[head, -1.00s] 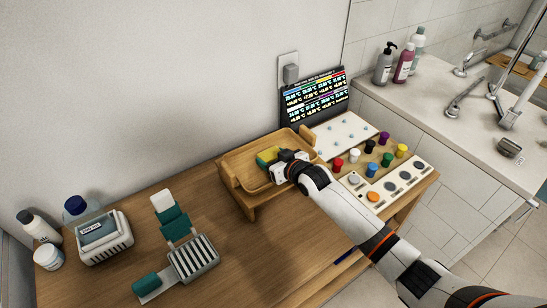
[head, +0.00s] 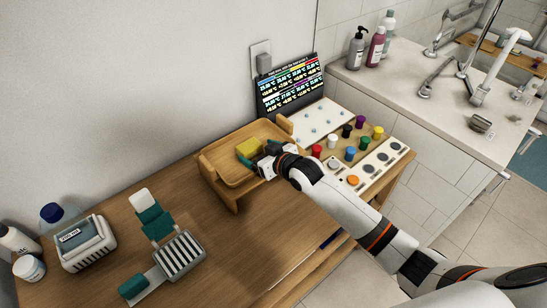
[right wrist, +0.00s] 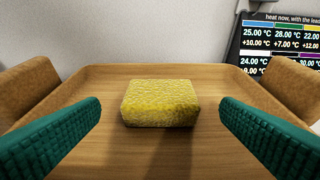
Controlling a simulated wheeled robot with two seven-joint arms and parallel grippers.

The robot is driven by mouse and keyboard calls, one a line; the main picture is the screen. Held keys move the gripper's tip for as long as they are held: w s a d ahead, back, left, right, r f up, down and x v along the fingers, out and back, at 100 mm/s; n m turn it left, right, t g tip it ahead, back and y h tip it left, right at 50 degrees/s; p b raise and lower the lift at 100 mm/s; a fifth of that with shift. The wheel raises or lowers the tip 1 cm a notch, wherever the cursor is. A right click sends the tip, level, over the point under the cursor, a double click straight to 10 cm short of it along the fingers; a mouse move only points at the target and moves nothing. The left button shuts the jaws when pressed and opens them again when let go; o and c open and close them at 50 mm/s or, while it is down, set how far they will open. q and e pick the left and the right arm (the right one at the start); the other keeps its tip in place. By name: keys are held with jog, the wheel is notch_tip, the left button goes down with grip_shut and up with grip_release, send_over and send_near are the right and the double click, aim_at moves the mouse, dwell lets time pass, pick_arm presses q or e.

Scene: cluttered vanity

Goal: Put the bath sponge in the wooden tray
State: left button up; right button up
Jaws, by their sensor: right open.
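The yellow bath sponge (head: 249,147) lies in the wooden tray (head: 216,184). In the right wrist view the sponge (right wrist: 160,102) rests on the tray floor (right wrist: 110,150), clear of both fingers. My right gripper (head: 262,158) is at the tray's right side, beside the sponge. Its green fingers (right wrist: 160,135) are wide apart, one on each side of the picture, with nothing between them but the sponge farther ahead. My left gripper is not in view.
Right of the tray are a white board (head: 318,120), several coloured knobs (head: 350,153) and a screen (head: 290,85). To the left stand a slatted holder (head: 180,256), a white basket (head: 88,246) and bottles (head: 18,241).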

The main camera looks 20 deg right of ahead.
jog(key=v, duration=0.8)
jog(key=shift+w, duration=0.15)
jog(key=s+f+g, duration=0.1)
jog(key=s+f, duration=0.1)
jog(key=s, duration=0.2)
jog(key=s+f+g+h, duration=0.1)
jog(key=s+f, duration=0.1)
jog(key=s, duration=0.2)
jog(key=s+a+f+g+h, duration=0.1)
jog(key=s+f, duration=0.1)
jog(key=s, duration=0.2)
jog(key=shift+s+f+m+g, duration=0.15)
jog(key=shift+s+m+g, duration=0.15)
jog(key=shift+m+g, duration=0.1)
jog(key=s+d+f+m+g+h, duration=0.1)
jog(key=s+d+g, duration=0.15)
jog(key=s, duration=0.65)
jog(key=s+d+f+m+g+h, duration=0.1)
jog(key=s+d+g+h, duration=0.15)
jog(key=s, duration=0.65)
notch_tip(320, 180, down, 24)
jog(key=g, duration=0.1)
jog(key=s+d+f+g, duration=0.1)
jog(key=s+d+f, duration=0.1)
jog(key=s+f, duration=1.5)
jog(key=shift+f+n+g, duration=0.4)
jog(key=shift+f, duration=0.2)
